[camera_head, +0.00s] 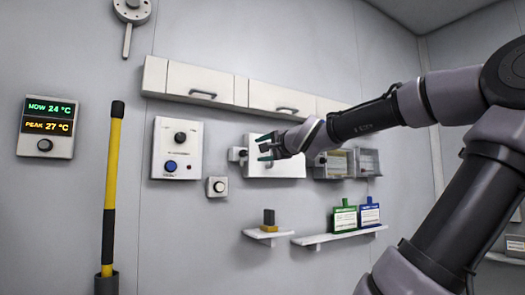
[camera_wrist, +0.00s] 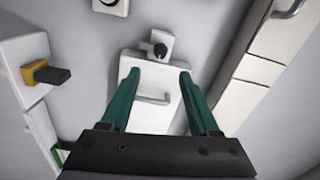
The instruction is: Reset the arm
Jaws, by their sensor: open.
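My gripper (camera_head: 268,146) is at the end of my arm, which reaches in from the right in the head view. Its green fingers are apart with nothing between them. It is in front of a white wall box (camera_head: 290,168), partly hiding it. In the wrist view the open fingers (camera_wrist: 158,82) point at the box's white door (camera_wrist: 150,112), which has a grey handle (camera_wrist: 154,99). A dark knob (camera_wrist: 159,48) on a small white block sits at the box's edge. I cannot tell how far the fingers are from the door.
A control panel (camera_head: 177,148) and a small button box (camera_head: 216,187) are on the wall to the left. White cabinets (camera_head: 205,84) run above. A small shelf (camera_head: 268,234) holds a dark and yellow item; another shelf (camera_head: 340,237) holds green and blue pouches. A yellow-black pole (camera_head: 113,180) stands left.

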